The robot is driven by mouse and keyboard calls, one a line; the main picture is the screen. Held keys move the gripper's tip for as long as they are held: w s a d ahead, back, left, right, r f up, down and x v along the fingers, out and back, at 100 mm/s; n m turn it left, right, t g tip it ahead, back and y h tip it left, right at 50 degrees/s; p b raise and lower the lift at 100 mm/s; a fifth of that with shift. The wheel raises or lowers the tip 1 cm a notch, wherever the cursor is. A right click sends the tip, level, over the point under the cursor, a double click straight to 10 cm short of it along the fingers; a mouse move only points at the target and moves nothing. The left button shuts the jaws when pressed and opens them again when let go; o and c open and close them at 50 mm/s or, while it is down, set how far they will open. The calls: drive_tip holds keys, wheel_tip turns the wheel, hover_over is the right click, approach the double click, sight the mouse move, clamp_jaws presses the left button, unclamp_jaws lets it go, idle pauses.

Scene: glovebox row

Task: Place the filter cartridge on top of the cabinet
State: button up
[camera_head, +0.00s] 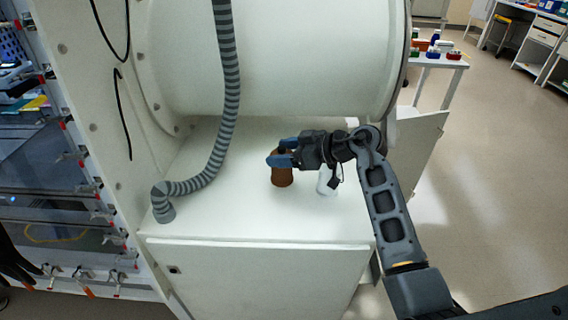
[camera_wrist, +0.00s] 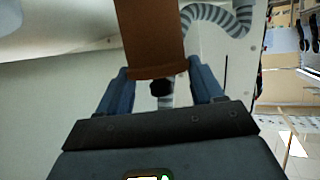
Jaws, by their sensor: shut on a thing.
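The brown cylinder with a dark knob at its top, apparently the filter cartridge (camera_head: 282,177), is upright at the middle of the white cabinet top (camera_head: 235,210). My gripper (camera_head: 280,152) reaches in from the right, its blue fingers closed around the cartridge's upper end. In the wrist view, the cartridge (camera_wrist: 151,40) extends away past the fingers of my gripper (camera_wrist: 160,85), with the dark knob between them. The cartridge's base is at or very near the cabinet top; I cannot tell if it touches.
A white bottle-like object (camera_head: 327,181) stands just right of the cartridge, partly under my wrist. A striped grey hose (camera_head: 226,90) comes down to the cabinet's left side. A large white cylinder (camera_head: 270,60) overhangs the back. The cabinet top's front left is clear.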

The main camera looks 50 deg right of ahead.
drive_tip(key=shift+f, duration=1.75)
drive_tip(key=shift+f, duration=0.1)
drive_tip(key=o, duration=1.5)
drive_tip(key=shift+c, duration=0.2)
drive_tip(key=shift+s, duration=0.1)
drive_tip(key=v, duration=1.2)
